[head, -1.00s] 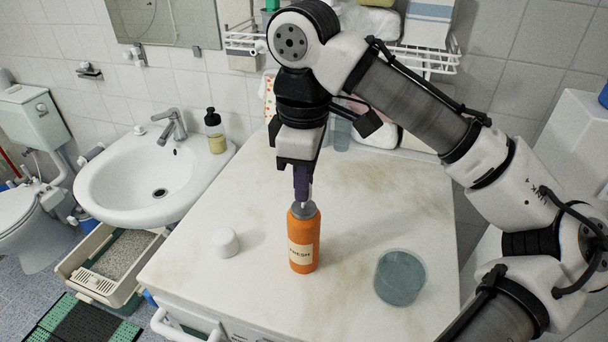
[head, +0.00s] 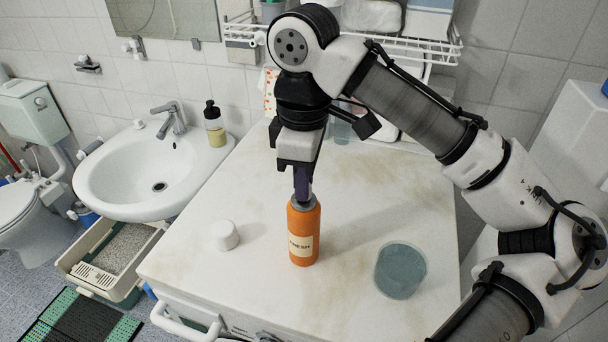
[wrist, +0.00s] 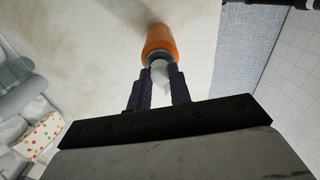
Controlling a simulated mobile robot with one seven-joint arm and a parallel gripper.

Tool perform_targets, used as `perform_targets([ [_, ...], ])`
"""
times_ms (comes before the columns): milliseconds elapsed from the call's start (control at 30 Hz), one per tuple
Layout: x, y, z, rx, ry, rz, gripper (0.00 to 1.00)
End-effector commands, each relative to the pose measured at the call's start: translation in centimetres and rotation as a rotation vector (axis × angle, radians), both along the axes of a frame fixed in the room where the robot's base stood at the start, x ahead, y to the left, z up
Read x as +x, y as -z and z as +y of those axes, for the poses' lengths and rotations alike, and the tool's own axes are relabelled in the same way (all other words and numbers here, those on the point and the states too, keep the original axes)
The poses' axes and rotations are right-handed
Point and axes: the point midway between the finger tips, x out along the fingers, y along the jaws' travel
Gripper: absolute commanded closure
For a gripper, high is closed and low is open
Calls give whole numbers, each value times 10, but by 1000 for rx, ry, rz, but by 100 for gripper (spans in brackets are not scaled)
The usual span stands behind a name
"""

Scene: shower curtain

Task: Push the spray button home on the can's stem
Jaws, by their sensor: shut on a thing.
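The orange spray can (head: 304,234) stands upright on the white worktop, with a cream label reading "FRESH". It also shows in the wrist view (wrist: 159,39). My gripper (head: 303,192) points down over the top of the can. In the wrist view my gripper's dark fingers (wrist: 159,80) are shut on a small white spray button (wrist: 159,72) at the can's grey top. The fingers hide most of the button and the stem in the head view, so I cannot tell whether the button is fully seated.
A white cap (head: 226,235) lies on the worktop (head: 350,310) left of the can. A blue-grey glass (head: 400,270) stands to the right. A washbasin (head: 130,180) with a soap bottle (head: 214,124) is at the left. The front of the worktop is clear.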

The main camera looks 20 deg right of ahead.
Motion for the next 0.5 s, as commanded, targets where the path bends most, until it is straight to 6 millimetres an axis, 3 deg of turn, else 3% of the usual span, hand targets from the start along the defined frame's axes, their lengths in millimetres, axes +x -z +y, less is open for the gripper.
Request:
perform_targets([
  [300, 0, 6, 0, 0, 0, 0, 100],
  [333, 0, 5, 0, 0, 0, 0, 76],
  [500, 0, 5, 0, 0, 0, 0, 55],
])
